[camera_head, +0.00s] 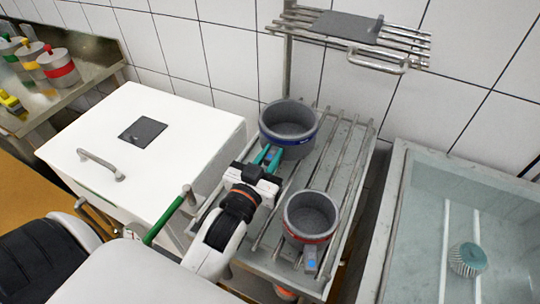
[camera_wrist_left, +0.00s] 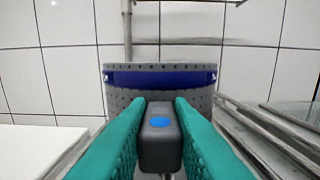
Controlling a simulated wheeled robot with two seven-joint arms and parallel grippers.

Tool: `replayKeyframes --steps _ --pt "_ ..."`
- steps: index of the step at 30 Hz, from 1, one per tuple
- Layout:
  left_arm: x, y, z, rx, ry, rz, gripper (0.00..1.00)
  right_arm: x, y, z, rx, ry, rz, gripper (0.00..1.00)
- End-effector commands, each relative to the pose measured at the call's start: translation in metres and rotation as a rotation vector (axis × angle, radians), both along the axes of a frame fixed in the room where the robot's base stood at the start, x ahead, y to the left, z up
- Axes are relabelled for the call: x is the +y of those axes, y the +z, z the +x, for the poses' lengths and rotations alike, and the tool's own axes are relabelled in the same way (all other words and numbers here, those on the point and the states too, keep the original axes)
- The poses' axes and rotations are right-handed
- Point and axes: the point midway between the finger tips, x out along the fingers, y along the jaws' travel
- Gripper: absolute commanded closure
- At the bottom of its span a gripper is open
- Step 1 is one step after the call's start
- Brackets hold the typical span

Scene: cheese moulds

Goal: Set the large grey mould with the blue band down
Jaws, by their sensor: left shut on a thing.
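The large grey mould with the blue band (camera_head: 283,141) is upright over the back part of the slatted metal rack (camera_head: 340,170). Its grey handle (camera_wrist_left: 160,145), with a blue dot, lies between the teal fingers of my left gripper (camera_head: 268,157). The left gripper is shut on this handle. The mould's perforated wall and blue band (camera_wrist_left: 160,77) are straight ahead in the left wrist view. I cannot tell whether its base touches the slats. My right gripper is not in view.
A grey mould with a red band (camera_head: 308,237) stands on the rack nearer me. A white lidded box (camera_head: 190,130) is left, a sink (camera_head: 400,220) with a ribbed round object (camera_head: 467,259) right. A wall shelf (camera_head: 390,42) is above. Several small moulds (camera_head: 58,66) stand far left.

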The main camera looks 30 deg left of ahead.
Motion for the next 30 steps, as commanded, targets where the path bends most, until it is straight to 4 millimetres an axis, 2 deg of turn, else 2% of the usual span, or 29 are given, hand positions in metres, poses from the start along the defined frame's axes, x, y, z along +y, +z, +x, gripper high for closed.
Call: replayKeyframes --steps 2,3,6,17,23,30 --pt "0.0 -0.002 0.0 -0.002 0.0 0.0 1.0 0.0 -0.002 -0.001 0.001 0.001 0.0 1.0" --pt "0.0 -0.003 0.0 0.001 0.0 0.0 0.75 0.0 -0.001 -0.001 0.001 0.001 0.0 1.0" --pt "0.0 -0.002 0.0 0.001 0.0 0.0 0.59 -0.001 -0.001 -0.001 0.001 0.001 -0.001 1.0" --pt "0.0 0.002 0.0 0.0 0.0 0.0 0.58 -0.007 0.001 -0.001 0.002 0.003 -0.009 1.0" --pt "-0.002 -0.003 -0.031 0.005 0.0 0.0 0.58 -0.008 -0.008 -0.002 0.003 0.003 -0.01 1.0" --pt "-0.004 -0.003 -0.08 0.006 0.001 0.0 0.58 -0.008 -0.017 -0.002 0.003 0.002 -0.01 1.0"
